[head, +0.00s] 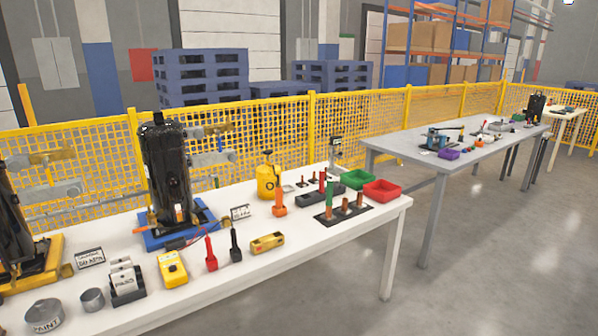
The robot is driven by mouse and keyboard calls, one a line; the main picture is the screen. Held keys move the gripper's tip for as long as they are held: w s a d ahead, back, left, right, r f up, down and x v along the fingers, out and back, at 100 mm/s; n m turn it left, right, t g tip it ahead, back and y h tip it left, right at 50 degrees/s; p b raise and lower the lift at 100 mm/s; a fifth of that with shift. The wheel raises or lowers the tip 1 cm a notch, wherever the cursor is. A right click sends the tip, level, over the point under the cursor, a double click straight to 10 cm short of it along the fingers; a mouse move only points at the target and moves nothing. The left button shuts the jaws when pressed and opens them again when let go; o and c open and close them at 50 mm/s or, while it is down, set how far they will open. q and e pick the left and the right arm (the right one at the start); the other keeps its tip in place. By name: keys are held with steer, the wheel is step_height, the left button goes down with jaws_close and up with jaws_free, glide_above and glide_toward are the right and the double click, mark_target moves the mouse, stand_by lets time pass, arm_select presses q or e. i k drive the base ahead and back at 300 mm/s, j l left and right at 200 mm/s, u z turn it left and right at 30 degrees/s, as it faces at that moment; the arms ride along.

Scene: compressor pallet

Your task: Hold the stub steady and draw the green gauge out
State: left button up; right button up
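A green upright cylinder, which looks like the green gauge (329,193), stands at the left end of a dark plate (331,219) on the white table. A copper-coloured piece shows at its foot, and I cannot tell how deep the gauge sits in it. Two more copper stubs (345,206) stand to its right on the same plate. A red upright piece (322,182) stands just behind in a dark block (309,198). Neither of my grippers shows in the head view, and nothing is seen touching the gauge or the stubs.
A black compressor (166,170) is farther left. The table's front right corner is clear.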

mark_target(330, 182)
steer(key=i+l+u, duration=0.2)
steer(key=u, duration=0.25)
steer(key=i+l+u, duration=0.25)
steer(key=u, duration=0.2)
steer(key=i+l+u, duration=0.1)
steer(key=l, duration=0.25)
steer(key=i+l, duration=0.2)
steer(key=l, duration=0.2)
steer(key=i+l+u, duration=0.15)
steer(key=l, duration=0.2)
steer(key=i+l+u, duration=0.1)
steer(key=l, duration=0.3)
steer(key=i+l, duration=0.15)
steer(key=l, duration=0.25)
steer(key=i+u, duration=0.05)
